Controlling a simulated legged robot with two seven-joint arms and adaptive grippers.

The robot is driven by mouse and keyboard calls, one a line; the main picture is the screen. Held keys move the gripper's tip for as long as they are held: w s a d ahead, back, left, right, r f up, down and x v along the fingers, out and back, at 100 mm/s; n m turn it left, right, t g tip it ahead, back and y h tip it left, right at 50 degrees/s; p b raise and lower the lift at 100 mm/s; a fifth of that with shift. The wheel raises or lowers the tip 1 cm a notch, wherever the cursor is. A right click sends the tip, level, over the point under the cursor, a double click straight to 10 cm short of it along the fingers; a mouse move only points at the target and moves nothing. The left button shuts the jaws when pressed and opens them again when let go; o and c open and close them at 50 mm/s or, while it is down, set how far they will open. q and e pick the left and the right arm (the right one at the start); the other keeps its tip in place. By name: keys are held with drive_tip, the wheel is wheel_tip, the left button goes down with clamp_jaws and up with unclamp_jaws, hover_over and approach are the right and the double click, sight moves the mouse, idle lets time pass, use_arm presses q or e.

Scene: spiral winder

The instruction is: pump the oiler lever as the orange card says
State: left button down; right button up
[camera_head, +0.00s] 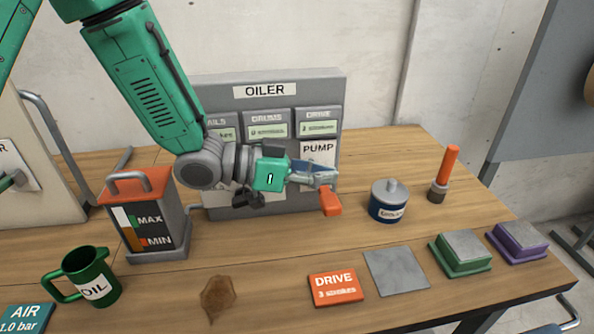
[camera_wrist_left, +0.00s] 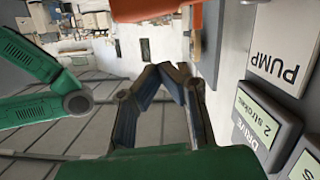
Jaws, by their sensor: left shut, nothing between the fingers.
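The grey oiler panel (camera_head: 334,90) stands upright at the back of the bench. Its orange lever handle (camera_head: 331,202) sticks out below the PUMP label (camera_head: 318,149). The handle also shows at the top edge of the left wrist view (camera_wrist_left: 146,8). The orange card (camera_head: 335,287) reads DRIVE, 3 strokes. The DRIVE display (camera_wrist_left: 258,116) reads 2 strokes. My left gripper (camera_head: 330,176) is shut and empty in front of the panel, just above the lever handle; I cannot tell whether they touch. The wrist view shows its fingertips (camera_wrist_left: 172,71) together. My right gripper is not in view.
An orange-topped tank (camera_head: 148,210) and a green oil jug (camera_head: 90,278) stand at left. A blue tin (camera_head: 389,204) and an orange-handled tool (camera_head: 445,172) stand at right. A brown stain (camera_head: 217,298) and a grey plate (camera_head: 396,272) lie in front.

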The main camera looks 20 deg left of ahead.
sight(322, 210)
use_arm(q)
drive_tip(key=f, duration=0.2)
drive_tip(key=shift+s+f, duration=0.25)
drive_tip(key=shift+f, duration=0.45)
drive_tip(key=shift+a+f, duration=0.15)
drive_tip(key=shift+s+f+b, duration=0.1)
drive_tip(key=shift+f+b, duration=0.05)
drive_tip(key=shift+b, duration=0.2)
drive_tip(key=shift+f, duration=0.15)
drive_tip(key=b, duration=0.1)
drive_tip(key=f+m+b, duration=0.1)
drive_tip(key=f+m+t+b, duration=0.1)
drive_tip(key=shift+s+d+f+y, duration=0.25)
drive_tip(key=shift+s+d+y, duration=0.05)
drive_tip(key=shift+s+d, duration=0.1)
wheel_tip(322, 210, down, 3)
drive_tip(key=shift+a+r+m+b, duration=0.1)
drive_tip(key=shift+r+m+b, duration=0.1)
drive_tip(key=shift+m+b, duration=0.95)
drive_tip(key=shift+f+t, duration=0.15)
drive_tip(key=shift+t, duration=0.15)
